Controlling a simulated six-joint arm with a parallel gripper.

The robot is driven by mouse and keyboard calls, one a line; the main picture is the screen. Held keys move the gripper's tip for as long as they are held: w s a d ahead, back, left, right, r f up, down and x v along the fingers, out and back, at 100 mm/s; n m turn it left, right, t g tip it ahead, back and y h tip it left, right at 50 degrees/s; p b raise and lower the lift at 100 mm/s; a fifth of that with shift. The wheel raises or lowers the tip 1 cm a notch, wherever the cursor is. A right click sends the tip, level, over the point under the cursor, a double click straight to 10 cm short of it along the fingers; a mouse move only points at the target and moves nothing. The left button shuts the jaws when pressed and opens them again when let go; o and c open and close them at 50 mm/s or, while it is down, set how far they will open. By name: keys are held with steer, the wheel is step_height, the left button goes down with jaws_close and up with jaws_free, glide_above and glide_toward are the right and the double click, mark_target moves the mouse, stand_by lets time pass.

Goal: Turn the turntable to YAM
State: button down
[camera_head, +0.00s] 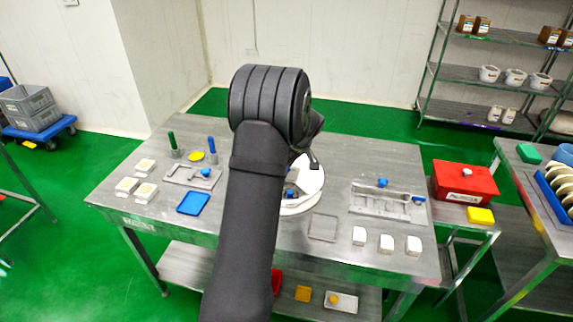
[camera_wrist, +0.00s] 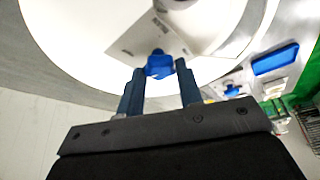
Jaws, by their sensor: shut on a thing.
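The white round turntable (camera_head: 310,182) is on the metal table, partly hidden behind my arm in the head view. It fills the upper part of the wrist view (camera_wrist: 75,40). A blue knob (camera_wrist: 159,64) sits on a metal plate on the disc. My gripper (camera_wrist: 160,75) is shut on the blue knob, one finger on each side of it. In the head view my arm hides the fingertips. No YAM label can be read on the turntable.
A blue tray (camera_head: 193,202), white blocks (camera_head: 386,243) and a metal fixture with a blue knob (camera_head: 388,202) lie around the turntable on the table (camera_head: 335,265). A red box (camera_head: 464,182) stands to the right. Shelves with tubs are at the back right.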

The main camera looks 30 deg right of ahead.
steer(key=shift+d+n+g+y, duration=0.1)
steer(key=shift+n+g+y, duration=0.3)
steer(key=shift+n, duration=0.95)
steer(key=shift+d+n+g+y, duration=0.1)
steer(key=shift+n+g+y, duration=0.3)
steer(key=shift+n, duration=0.95)
steer(key=shift+w+d+n+g+y, duration=0.15)
steer(key=shift+n+g+y, duration=0.2)
steer(key=shift+n, duration=1.05)
steer(key=shift+w+n+g+y, duration=0.1)
steer(key=shift+n+g+y, duration=0.25)
steer(key=shift+n, duration=1.05)
steer(key=shift+w+n+g, duration=0.15)
steer(key=shift+n+g, duration=0.4)
steer(key=shift+n, duration=0.8)
steer(key=shift+w+n+g, duration=0.1)
steer(key=shift+n+g, duration=0.45)
steer(key=shift+n, duration=0.8)
steer(key=shift+w+n+g+h, duration=0.15)
steer(key=shift+n+g, duration=0.35)
steer(key=shift+n, duration=0.75)
steer(key=shift+w+n+g+h, duration=0.15)
steer(key=shift+n+g, duration=0.35)
steer(key=shift+n, duration=0.75)
steer(key=shift+s+n+h, duration=0.1)
steer(key=shift+n+h, duration=0.2)
steer(key=shift+n, duration=0.2)
steer(key=c, duration=1)
jaws_free()
